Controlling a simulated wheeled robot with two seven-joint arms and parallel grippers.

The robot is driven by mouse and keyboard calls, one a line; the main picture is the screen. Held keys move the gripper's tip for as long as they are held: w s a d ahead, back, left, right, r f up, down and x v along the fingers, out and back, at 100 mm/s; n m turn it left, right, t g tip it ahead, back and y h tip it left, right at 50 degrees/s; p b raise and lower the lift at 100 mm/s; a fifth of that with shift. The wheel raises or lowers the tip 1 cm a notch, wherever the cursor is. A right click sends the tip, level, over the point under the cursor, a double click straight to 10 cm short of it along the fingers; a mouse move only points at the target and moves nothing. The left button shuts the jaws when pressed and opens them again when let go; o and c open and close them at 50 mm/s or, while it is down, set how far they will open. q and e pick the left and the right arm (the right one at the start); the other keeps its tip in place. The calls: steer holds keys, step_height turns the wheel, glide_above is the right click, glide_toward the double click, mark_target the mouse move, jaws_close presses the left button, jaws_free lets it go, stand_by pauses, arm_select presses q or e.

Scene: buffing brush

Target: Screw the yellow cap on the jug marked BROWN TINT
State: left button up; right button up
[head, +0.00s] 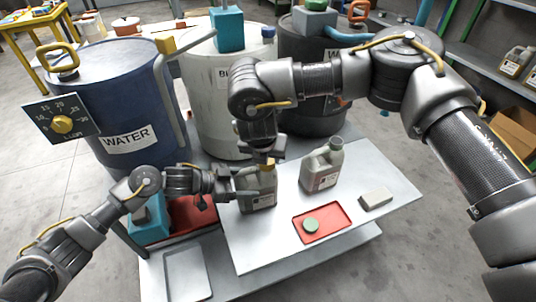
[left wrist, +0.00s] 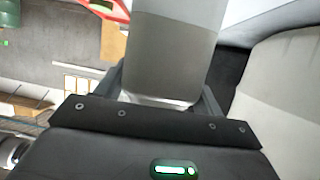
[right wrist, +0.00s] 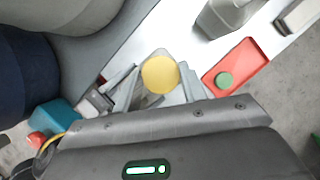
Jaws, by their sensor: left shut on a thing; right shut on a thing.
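A grey jug (head: 257,192) stands on the white board, with its label too small to read. My left gripper (head: 236,187) is shut on this jug from the left; the jug also fills the top middle of the left wrist view (left wrist: 172,50). The yellow cap (right wrist: 160,74) is between the fingers of my right gripper (right wrist: 160,88), at the jug's mouth. In the head view the cap (head: 267,165) shows just under the right gripper, which points down. I cannot tell how far the cap sits on the thread.
A second grey jug (head: 322,168), uncapped, stands to the right. A red tray (head: 338,223) holds a green cap (head: 311,225). A grey block (head: 376,198) lies to its right. Large drums, one marked WATER (head: 125,100), stand behind.

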steer(key=m, duration=0.2)
steer(key=m+g+h, duration=0.1)
steer(key=m, duration=0.1)
steer(key=m+h, duration=0.1)
steer(key=m, duration=0.1)
steer(key=shift+w+a, duration=0.15)
steer(key=shift+a, duration=0.15)
arm_select(q)
steer(key=shift+a, duration=0.1)
arm_select(e)
steer(key=m+g, duration=0.1)
steer(key=m, duration=0.1)
steer(key=m+g+h, duration=0.1)
steer(key=m, duration=0.2)
steer(key=shift+w+f, duration=0.1)
steer(key=m+g, duration=0.1)
steer(key=m, duration=0.1)
steer(key=shift+m, duration=0.4)
steer(key=o, duration=0.9)
steer(key=shift+r, duration=2.3)
